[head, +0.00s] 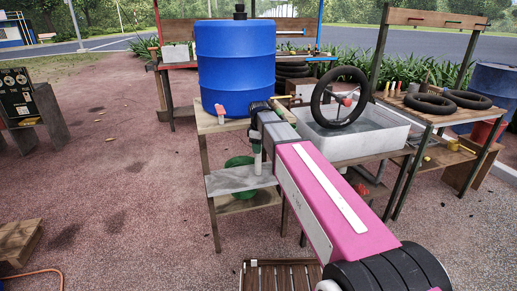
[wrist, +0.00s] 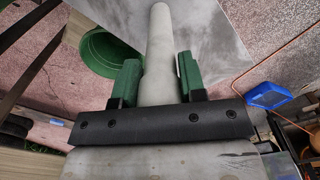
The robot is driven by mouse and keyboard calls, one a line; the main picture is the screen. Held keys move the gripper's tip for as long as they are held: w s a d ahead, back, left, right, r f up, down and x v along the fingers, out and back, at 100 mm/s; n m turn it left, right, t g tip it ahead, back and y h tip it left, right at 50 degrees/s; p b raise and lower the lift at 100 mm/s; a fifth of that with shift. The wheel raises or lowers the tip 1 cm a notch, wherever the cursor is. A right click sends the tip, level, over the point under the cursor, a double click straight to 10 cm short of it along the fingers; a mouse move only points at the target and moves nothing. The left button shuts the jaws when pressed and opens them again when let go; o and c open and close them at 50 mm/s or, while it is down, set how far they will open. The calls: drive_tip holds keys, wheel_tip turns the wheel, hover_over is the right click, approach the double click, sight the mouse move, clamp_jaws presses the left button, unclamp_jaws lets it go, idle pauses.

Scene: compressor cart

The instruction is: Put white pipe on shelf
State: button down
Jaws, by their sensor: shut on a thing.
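The white pipe (wrist: 159,50) stands between the two green fingers of my gripper (wrist: 159,80) in the wrist view, and they are shut on it. In the head view the pipe (head: 257,163) shows upright just below my gripper (head: 256,142), its lower part in front of the grey shelf (head: 228,182). The shelf (wrist: 210,35) is behind the pipe's far end in the wrist view. I cannot tell whether the pipe touches it.
A blue barrel (head: 236,70) stands on the bench top above the shelf. A green bucket (head: 238,162) sits beneath it, behind the shelf. A grey basin (head: 358,135) with a tyre (head: 341,97) is to the right.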

drive_tip(key=shift+f, duration=0.35)
drive_tip(key=c, duration=0.7)
unclamp_jaws()
wheel_tip(320, 180, up, 12)
drive_tip(key=shift+r, duration=0.15)
